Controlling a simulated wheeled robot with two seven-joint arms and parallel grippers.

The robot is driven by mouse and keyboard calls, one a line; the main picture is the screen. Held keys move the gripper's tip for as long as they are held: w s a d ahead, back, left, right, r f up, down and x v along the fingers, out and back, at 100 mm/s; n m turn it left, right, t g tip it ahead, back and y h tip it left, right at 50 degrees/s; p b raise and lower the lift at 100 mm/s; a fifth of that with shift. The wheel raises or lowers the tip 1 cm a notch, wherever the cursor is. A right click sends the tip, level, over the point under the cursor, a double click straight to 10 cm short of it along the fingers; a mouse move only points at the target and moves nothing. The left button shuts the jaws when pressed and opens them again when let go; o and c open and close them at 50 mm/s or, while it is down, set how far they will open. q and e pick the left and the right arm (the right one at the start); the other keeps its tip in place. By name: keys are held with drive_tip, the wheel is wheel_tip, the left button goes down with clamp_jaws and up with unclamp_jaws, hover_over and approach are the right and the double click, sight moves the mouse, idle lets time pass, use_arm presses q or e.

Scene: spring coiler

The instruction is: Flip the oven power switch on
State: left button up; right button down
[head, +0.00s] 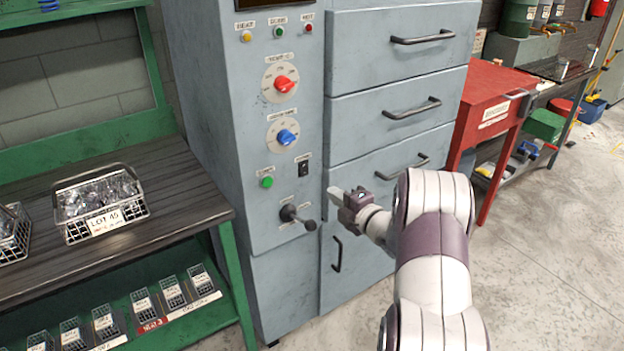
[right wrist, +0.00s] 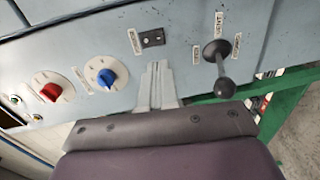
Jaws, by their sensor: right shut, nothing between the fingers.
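The oven (head: 235,150) is a tall grey-blue cabinet with a control panel on its left part. The power switch (head: 303,166) is a small black rocker on a plate, right of the green button (head: 266,182); it also shows in the right wrist view (right wrist: 152,38). Its on or off position is too small to tell. My right gripper (head: 336,191) is shut and empty, in front of the oven, to the right of and a little below the switch in the head view. In the right wrist view its fingertips (right wrist: 155,68) point toward the switch, apparently short of it. My left gripper is not in view.
A black lever (head: 296,215) with a ball knob sticks out below the switch. Red (head: 284,84) and blue (head: 285,137) dials sit above. Drawer handles (head: 411,109) project at the right. A green bench with wire baskets (head: 100,205) stands at the left.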

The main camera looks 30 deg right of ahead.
sight(305, 175)
drive_tip(key=w, duration=0.3)
drive_tip(key=w+f, duration=0.1)
drive_tip(key=w, duration=0.6)
drive_tip(key=shift+w+a+f, duration=0.2)
drive_tip(key=shift+w+a, duration=0.15)
drive_tip(key=shift+a, duration=0.05)
